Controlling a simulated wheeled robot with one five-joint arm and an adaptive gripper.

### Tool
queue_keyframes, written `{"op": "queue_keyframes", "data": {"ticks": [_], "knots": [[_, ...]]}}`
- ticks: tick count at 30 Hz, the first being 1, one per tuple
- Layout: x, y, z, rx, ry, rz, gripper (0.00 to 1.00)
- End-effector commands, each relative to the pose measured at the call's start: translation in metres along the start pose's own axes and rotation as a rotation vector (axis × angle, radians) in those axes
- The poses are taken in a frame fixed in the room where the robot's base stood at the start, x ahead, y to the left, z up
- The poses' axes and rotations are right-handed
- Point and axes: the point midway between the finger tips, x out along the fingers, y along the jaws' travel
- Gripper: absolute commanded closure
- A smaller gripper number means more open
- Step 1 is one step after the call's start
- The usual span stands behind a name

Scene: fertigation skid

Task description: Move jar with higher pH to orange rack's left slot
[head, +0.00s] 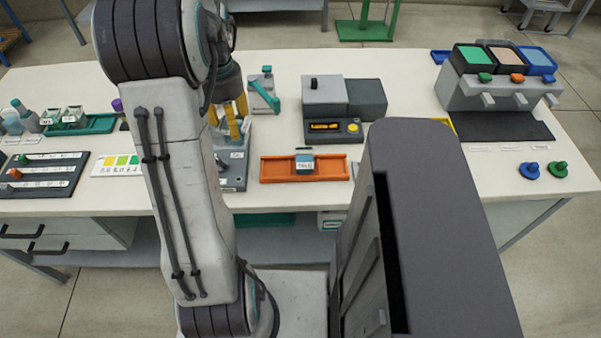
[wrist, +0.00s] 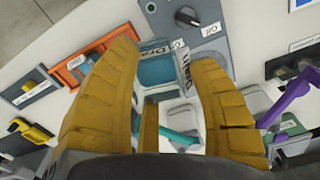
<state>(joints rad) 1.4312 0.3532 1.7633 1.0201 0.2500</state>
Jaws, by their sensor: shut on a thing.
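My gripper (head: 230,118) is over the grey device left of the table's middle. In the wrist view its yellow fingers (wrist: 168,110) are shut on a clear jar (wrist: 157,72) with teal in it and white labels; I cannot read them fully. The fingers hide much of the jar. The rack also shows at upper left in the wrist view (wrist: 62,72). Its left slot looks empty.
A green tray (head: 98,124) with small labelled containers stands at left, by a colour chart (head: 117,164). A grey meter with an amber display (head: 325,127) stands behind the rack. A grey device (head: 235,165) is below my gripper. A dispenser (head: 495,88) stands at right.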

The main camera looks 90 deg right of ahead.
Motion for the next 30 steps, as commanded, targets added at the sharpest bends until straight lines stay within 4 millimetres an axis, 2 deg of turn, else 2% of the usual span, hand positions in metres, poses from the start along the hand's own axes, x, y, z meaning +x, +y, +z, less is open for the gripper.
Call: {"op": "queue_keyframes", "data": {"ticks": [1,4,6,9,18,24,30], "knots": [[0.002,0.024,0.003,0.100,0.003,0.000,0.79],[0.001,0.064,0.016,0.319,0.004,0.000,0.79],[0.002,0.086,0.029,0.485,0.006,-0.001,0.79],[0.004,0.102,0.046,0.685,0.007,-0.001,0.79],[0.011,0.114,0.079,1.133,0.012,-0.005,0.79],[0.014,0.113,0.086,1.303,0.015,-0.009,0.79],[0.016,0.112,0.086,1.377,0.013,-0.008,0.79]]}}
